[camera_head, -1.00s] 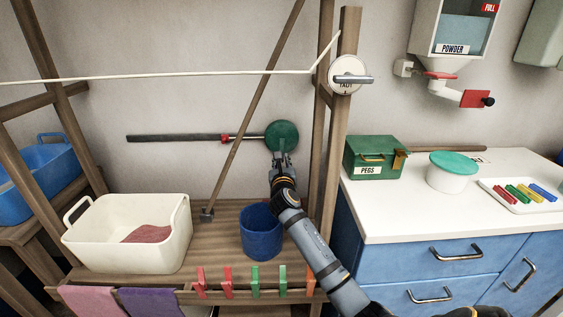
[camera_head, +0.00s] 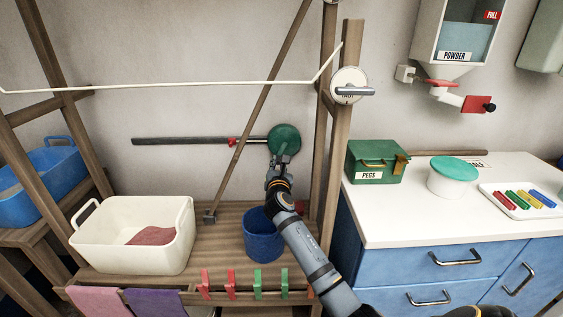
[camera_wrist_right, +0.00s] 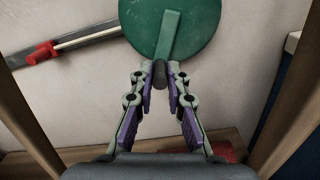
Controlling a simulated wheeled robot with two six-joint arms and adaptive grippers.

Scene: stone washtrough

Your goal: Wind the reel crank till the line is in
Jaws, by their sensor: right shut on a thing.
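The green reel (camera_head: 284,139) is a round disc on the wall, with a bar-like crank arm (camera_wrist_right: 168,36) across its face in the right wrist view. My right gripper (camera_head: 280,160) is just below the reel's middle. In the right wrist view its fingertips (camera_wrist_right: 160,74) are shut on the dark crank knob (camera_wrist_right: 160,70) at the arm's lower end. A pale line (camera_wrist_right: 88,38) runs from the reel to a red piece (camera_head: 233,142) on a dark rail (camera_head: 175,141). My left gripper is not in view.
A blue bucket (camera_head: 263,235) stands right under my right arm. Wooden posts (camera_head: 343,150) rise close to its right. A white tub (camera_head: 134,240) is on the left. Pegs hang along the front rail.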

